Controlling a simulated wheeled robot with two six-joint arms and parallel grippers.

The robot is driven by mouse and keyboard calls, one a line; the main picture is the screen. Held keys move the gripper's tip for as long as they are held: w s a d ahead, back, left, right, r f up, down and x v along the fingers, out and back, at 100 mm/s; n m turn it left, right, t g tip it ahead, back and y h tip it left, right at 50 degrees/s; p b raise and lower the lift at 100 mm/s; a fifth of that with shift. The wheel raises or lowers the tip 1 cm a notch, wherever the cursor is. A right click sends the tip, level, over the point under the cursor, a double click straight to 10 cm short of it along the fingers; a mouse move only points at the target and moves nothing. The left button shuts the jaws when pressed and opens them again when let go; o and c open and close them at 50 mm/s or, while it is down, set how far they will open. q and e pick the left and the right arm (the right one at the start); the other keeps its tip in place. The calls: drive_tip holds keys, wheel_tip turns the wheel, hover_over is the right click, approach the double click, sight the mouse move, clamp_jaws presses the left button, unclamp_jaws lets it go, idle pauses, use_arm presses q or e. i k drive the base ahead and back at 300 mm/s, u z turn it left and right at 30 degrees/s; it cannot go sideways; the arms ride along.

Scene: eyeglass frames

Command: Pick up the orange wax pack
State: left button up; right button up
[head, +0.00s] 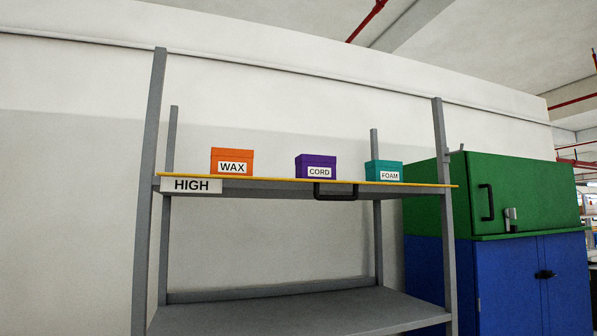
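The orange wax pack (232,154) is a small box with a white WAX label on its front. It sits upright at the left part of the high shelf (265,181), close to the shelf's front edge. Neither of my grippers shows in the head view.
A purple CORD box (316,160) and a teal FOAM box (383,167) stand to the right on the same shelf. A black handle (336,196) hangs under the yellow front edge. Grey posts (149,190) flank the shelf. A lower shelf (300,312) is bare. A green and blue cabinet (520,235) stands right.

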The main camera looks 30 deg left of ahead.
sight(225, 162)
drive_tip(key=z, duration=0.3)
drive_tip(key=i, duration=1.4)
drive_tip(key=u, duration=1.25)
drive_tip(key=i, duration=0.6)
drive_tip(key=u, duration=0.65)
